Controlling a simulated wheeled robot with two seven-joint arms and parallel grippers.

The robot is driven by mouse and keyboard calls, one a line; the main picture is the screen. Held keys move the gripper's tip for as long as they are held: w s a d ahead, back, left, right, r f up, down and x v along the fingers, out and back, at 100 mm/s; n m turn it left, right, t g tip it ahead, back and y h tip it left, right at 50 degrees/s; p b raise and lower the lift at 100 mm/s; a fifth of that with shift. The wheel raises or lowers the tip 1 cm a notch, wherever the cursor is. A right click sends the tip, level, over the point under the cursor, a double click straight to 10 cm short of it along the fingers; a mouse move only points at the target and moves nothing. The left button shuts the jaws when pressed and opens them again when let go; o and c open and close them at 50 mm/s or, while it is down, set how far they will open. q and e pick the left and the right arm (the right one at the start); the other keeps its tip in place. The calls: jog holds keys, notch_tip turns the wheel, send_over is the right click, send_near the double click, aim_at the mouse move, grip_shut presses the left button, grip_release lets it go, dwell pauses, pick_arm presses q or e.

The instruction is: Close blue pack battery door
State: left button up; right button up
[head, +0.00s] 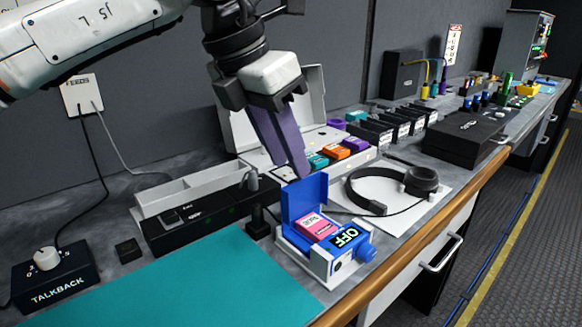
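The blue pack (328,252) sits in a white cradle near the counter's front edge. Its blue battery door (303,198) stands open, upright at the back. A pink battery (318,226) lies in the open bay. A display on the pack reads OFF (345,237), and a blue knob (366,252) sticks out at the right. My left gripper (291,168) hangs from above with its purple fingers close together, shut and with nothing seen between them. In the picture its tips are just above the door's top edge; I cannot tell whether they touch it. My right gripper is not in view.
A headset (378,190) lies on a white sheet right of the pack. A white open case (345,155) with colored batteries stands behind. A black strip unit (195,222) is at left. A teal mat (190,290) and a TALKBACK box (55,282) lie front left.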

aim_at(302, 197)
pick_arm(q)
jog(key=shift+x, duration=1.3)
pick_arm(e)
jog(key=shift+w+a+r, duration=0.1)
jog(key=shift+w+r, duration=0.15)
pick_arm(q)
grip_shut()
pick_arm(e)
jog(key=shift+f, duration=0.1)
